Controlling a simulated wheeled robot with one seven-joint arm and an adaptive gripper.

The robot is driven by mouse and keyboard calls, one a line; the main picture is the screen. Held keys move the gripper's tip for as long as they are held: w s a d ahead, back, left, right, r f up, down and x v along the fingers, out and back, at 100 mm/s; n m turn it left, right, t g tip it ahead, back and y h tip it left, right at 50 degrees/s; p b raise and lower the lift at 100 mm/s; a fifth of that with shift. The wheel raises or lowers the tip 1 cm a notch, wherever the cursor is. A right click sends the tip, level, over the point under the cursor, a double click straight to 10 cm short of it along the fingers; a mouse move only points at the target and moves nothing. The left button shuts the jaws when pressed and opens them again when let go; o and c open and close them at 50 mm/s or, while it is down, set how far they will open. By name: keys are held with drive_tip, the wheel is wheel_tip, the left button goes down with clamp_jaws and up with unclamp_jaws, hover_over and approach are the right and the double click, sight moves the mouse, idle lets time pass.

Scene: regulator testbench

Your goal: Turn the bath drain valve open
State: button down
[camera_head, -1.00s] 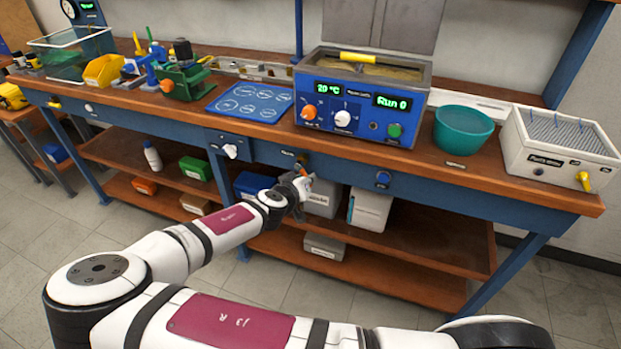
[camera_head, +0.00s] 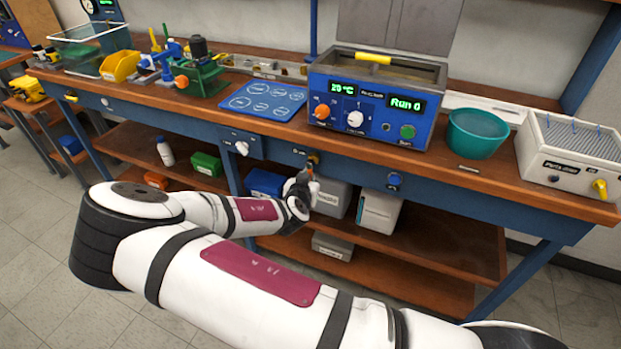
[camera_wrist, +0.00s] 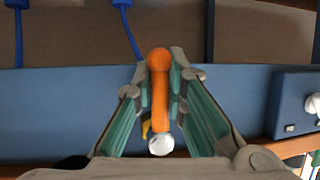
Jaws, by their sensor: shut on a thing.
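The bath drain valve has an orange lever (camera_wrist: 159,95) with a round end, and a silver round part (camera_wrist: 161,144) sits at its other end in the wrist view. A small yellow piece (camera_wrist: 146,128) shows beside it. My gripper (camera_wrist: 160,76) is shut on the orange lever, with a teal-padded finger on each side. In the head view, my gripper (camera_head: 303,186) is at the bench's blue front rail, below the blue water bath (camera_head: 372,98). There the valve (camera_head: 313,160) shows only as a small yellow and orange patch above my gripper. How far the lever is turned is unclear.
A white knob (camera_head: 242,148) sits on the rail to the left and a blue knob (camera_head: 394,180) to the right. Grey bins (camera_head: 333,198) and a white container (camera_head: 379,211) stand on the shelf close behind and below my gripper.

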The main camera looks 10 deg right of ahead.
drive_tip(key=shift+a, duration=0.1)
drive_tip(key=c, duration=1.6)
unclamp_jaws()
drive_tip(key=v, duration=1.2)
